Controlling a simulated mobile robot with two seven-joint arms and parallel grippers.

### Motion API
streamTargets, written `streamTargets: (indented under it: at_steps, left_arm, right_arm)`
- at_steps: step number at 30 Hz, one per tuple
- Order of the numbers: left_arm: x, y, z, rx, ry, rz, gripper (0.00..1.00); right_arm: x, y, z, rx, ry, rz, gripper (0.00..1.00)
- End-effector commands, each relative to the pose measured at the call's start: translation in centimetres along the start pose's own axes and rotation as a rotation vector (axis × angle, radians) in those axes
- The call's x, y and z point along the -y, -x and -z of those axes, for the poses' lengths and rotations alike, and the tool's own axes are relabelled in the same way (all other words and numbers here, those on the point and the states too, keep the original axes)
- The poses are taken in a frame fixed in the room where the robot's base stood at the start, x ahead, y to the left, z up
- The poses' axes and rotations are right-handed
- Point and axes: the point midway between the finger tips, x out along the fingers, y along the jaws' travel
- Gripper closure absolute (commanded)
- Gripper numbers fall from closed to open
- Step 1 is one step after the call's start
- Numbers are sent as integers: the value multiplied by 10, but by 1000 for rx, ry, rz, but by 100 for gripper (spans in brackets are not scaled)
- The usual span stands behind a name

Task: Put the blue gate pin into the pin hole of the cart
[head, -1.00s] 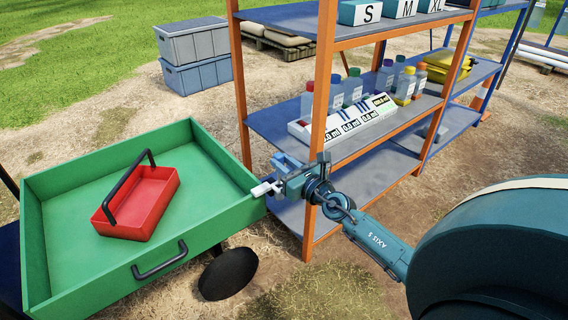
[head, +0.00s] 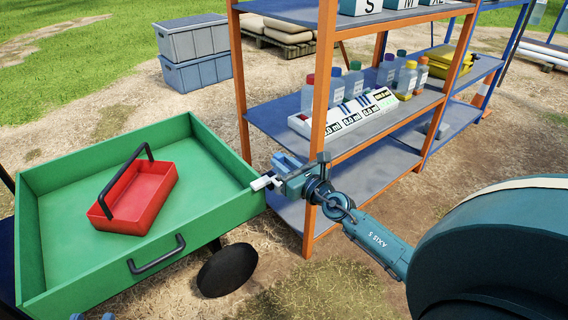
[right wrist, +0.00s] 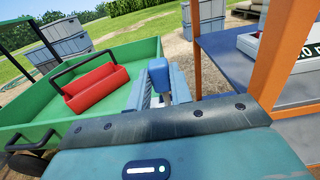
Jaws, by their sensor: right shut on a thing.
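The green cart (head: 232,208) stands at the left with a raised rim. My right gripper (head: 268,180) is at the cart's right rim, beside the orange shelf post. In the right wrist view it is shut on the blue gate pin (right wrist: 159,72), whose blue head stands up between the fingers (right wrist: 166,88). The pin's lower part is hidden there, and I cannot make the pin out clearly in the head view. I cannot see the pin hole. Only small bits of my left gripper (head: 93,317) show at the bottom edge of the head view.
A red tote (head: 150,205) with a black handle lies in the cart. An orange-and-blue shelf (head: 318,130) with bottles and a white meter box (head: 345,115) stands close by my right arm. A cart wheel (head: 228,270) is below.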

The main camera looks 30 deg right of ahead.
Motion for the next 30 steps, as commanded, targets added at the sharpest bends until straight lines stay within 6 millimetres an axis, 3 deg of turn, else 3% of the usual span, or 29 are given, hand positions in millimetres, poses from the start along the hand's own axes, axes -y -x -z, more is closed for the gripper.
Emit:
streamTargets:
  at_steps: [30]
  left_arm:
    - [-1, -3, 2, -51, 51, -7, 74]
  right_arm:
    - [0, 0, 26, 1, 2, 0, 97]
